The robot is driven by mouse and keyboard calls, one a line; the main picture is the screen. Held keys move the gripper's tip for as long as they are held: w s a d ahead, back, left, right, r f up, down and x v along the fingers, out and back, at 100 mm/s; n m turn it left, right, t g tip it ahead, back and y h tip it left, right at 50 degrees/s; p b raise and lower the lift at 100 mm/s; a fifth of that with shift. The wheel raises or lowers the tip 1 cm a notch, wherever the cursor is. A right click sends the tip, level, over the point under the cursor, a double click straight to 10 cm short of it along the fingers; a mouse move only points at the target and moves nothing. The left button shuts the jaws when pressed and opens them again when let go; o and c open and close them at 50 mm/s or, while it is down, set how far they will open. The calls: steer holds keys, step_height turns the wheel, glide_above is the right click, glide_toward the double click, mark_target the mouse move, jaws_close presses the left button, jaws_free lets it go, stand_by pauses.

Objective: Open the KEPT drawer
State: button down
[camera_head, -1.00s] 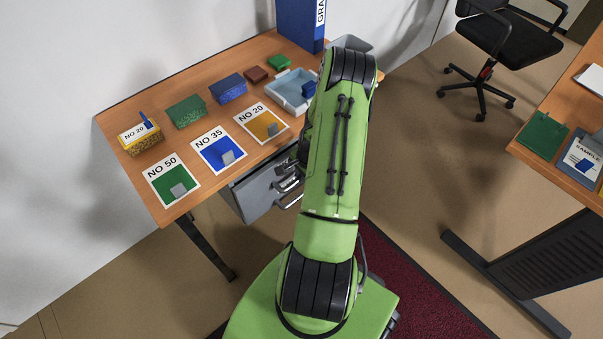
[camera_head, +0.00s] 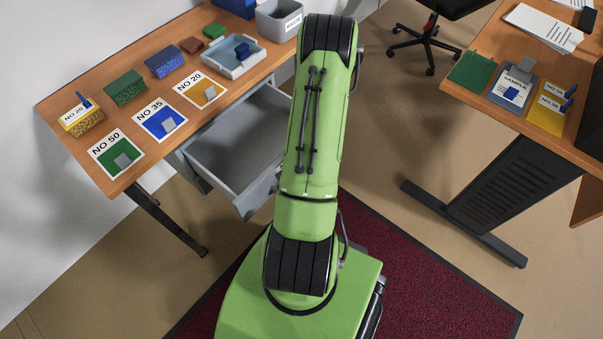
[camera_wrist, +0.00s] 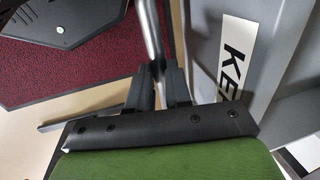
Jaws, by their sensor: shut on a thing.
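The grey KEPT drawer (camera_head: 232,150) stands pulled out from under the wooden table, its empty-looking inside visible in the head view. In the wrist view its grey front (camera_wrist: 215,55) carries a white label (camera_wrist: 238,50) partly readable as "KE". A metal bar handle (camera_wrist: 149,25) runs down between the dark fingers of my gripper (camera_wrist: 160,80), which is shut on it. In the head view my green arm hides the gripper, the handle and the right end of the drawer front.
The table (camera_head: 120,65) bears several abrasive blocks, cards marked NO 50, NO 35 and NO 20, a pale tray (camera_head: 232,64) and a grey waste bin (camera_head: 279,22). A second desk (camera_head: 458,92) stands at right.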

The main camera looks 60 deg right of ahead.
steer(key=shift+s, duration=0.2)
steer(key=c, duration=1.1)
jaws_free()
steer(key=shift+o, duration=0.2)
steer(key=s+r+p, duration=0.3)
steer(key=r+p, duration=0.2)
steer(key=r, duration=1)
steer(key=shift+a+r+p, duration=0.25)
steer(key=shift+a+p, duration=0.05)
steer(key=shift+a, duration=0.1)
